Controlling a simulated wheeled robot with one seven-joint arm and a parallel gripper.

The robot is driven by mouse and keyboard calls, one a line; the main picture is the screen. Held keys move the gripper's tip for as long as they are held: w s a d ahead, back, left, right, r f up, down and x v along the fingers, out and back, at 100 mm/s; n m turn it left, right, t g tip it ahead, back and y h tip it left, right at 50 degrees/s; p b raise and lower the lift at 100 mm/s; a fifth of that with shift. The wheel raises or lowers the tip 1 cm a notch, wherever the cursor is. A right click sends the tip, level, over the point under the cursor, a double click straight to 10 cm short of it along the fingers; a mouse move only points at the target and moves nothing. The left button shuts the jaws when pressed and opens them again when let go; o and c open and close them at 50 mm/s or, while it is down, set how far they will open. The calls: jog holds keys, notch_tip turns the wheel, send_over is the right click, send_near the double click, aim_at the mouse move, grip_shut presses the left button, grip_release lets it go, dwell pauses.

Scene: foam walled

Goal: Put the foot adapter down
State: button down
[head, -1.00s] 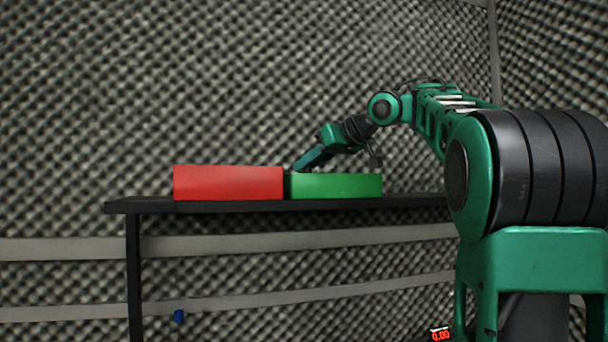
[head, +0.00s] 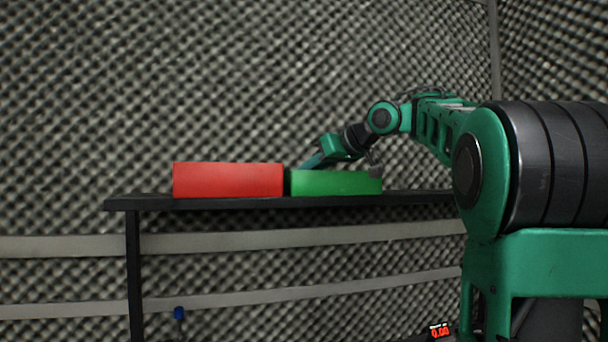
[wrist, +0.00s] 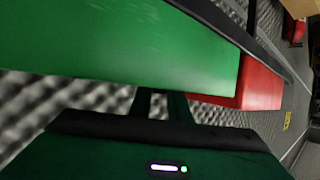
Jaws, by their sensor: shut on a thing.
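A green box (head: 336,184) stands on the right part of a black table (head: 155,204), with a red box (head: 228,180) close on its left. My gripper (head: 308,164) slopes down to the left, its tip end at the back of the green box's top edge. In the wrist view my gripper's fingers (wrist: 163,104) reach up to the green box (wrist: 120,45), and the red box (wrist: 262,86) lies to the right. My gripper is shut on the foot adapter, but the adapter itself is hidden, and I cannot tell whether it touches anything.
The tabletop left of the red box is a short clear strip. A foam wall (head: 220,80) rises behind the table, with grey rails (head: 60,245) crossing it. A small blue thing (head: 179,313) shows below the table.

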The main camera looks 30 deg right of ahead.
jog(key=c, duration=1.7)
grip_release()
jog(key=shift+o, duration=0.2)
jog(key=shift+r, duration=0.55)
jog(key=v, duration=1.2)
jog(key=shift+a, duration=0.1)
